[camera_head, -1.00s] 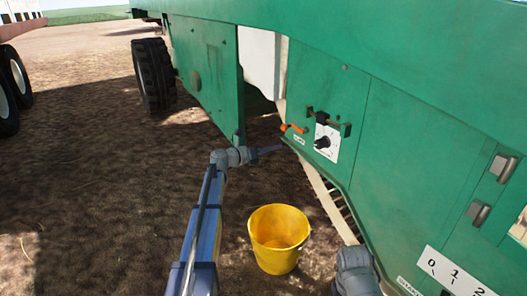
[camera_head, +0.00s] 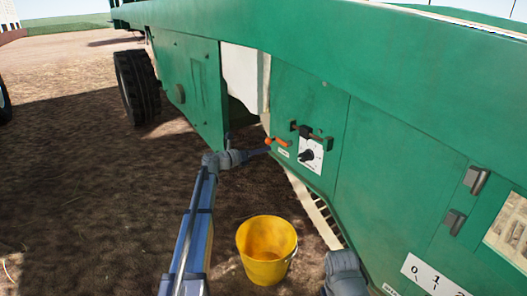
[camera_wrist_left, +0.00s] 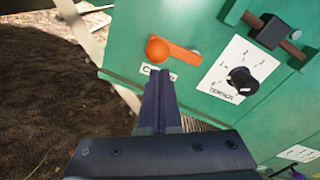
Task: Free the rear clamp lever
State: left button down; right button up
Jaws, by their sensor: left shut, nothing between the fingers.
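The orange clamp lever (camera_head: 279,142) sits on the green side panel of the machine, above a small white label. In the left wrist view, the lever (camera_wrist_left: 184,57) shows a round knob at its left end and an arm running right and slightly down. My left gripper (camera_head: 267,150) is shut and empty, with its tips close beside the lever's knob end. In the left wrist view, the fingertips (camera_wrist_left: 160,75) lie just below the knob, over the partly covered label. I cannot tell whether they touch the panel.
A white dial plate with a black knob (camera_head: 307,156) is right of the lever, below a dark latch (camera_head: 312,133). A yellow bucket (camera_head: 266,252) stands on the soil below. An opening with a pale sheet (camera_head: 242,75) lies left of the lever panel. Grey latches are farther right.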

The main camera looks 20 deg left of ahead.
aim_at(268, 141)
pick_arm(q)
jog(key=shift+a+r+m+p, duration=0.15)
jog(key=shift+r+m+p, duration=0.3)
jog(key=shift+m, duration=0.25)
notch_tip(268, 141, up, 2)
jog(key=m+p, duration=0.2)
jog(key=m, duration=0.2)
jog(key=shift+w+r, duration=0.1)
jog(key=shift+r, duration=0.05)
jog(key=shift+s+d+r+m+t+y+p, duration=0.2)
jog(key=shift+r+m+p, duration=0.3)
jog(key=shift+m, duration=0.4)
jog(key=shift+s+d+r+m+t+y+p, duration=0.15)
jog(key=shift+r+m+p, duration=0.35)
jog(key=shift+m, duration=0.4)
jog(key=shift+s+d+r+m+t+y+p, duration=0.1)
jog(key=shift+d+r+m+p, duration=0.1)
jog(key=shift+r+m+p, duration=0.5)
jog(key=shift+d+f, duration=0.1)
jog(key=shift+f, duration=0.05)
